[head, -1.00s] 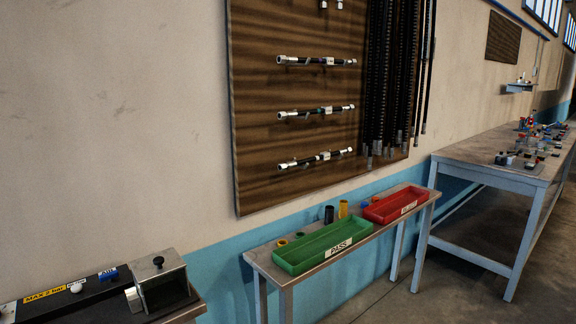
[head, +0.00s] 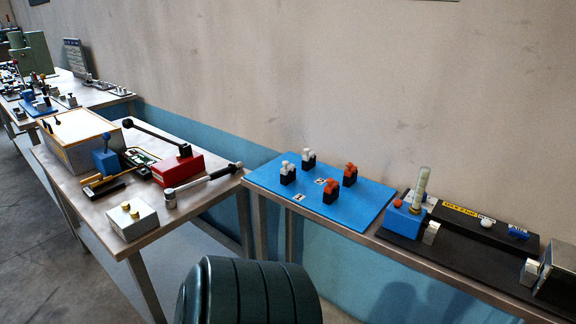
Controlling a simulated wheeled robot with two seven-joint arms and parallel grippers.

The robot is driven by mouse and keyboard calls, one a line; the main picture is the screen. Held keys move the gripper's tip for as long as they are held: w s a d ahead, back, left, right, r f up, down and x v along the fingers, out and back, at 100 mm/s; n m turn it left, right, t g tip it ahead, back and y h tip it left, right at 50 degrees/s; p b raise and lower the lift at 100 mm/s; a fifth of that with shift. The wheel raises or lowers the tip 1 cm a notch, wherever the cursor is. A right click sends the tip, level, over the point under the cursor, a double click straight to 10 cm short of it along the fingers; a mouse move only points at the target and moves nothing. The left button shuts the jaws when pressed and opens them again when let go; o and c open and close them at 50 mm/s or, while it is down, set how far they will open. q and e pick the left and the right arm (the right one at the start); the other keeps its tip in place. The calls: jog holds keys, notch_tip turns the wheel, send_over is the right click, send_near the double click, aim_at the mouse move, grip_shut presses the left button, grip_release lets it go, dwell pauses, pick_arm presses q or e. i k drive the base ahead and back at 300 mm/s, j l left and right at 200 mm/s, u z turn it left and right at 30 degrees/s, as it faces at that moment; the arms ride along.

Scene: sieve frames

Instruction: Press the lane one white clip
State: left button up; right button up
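A blue board (head: 262,179) lies on a narrow metal bench along the wall, right of centre. It carries two white clips on black bases, one at the back (head: 308,155) and one nearer the front left (head: 287,168). Two orange clips sit to their right, one behind (head: 350,172) and one in front (head: 331,186). Two small white labels (head: 299,197) lie on the board, too small to read surely, so I cannot tell which white clip is lane one. Neither of my grippers is in view.
Left of the board, a metal table (head: 84,188) holds a red block with a black lever (head: 178,168), a torque-wrench-like tool (head: 205,184) and a cream box (head: 132,219). Right of it stands a black fixture (head: 476,229). A dark ribbed round shape (head: 248,295) fills the bottom centre.

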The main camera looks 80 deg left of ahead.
aim_at(284, 170)
jog(key=u, duration=2.25)
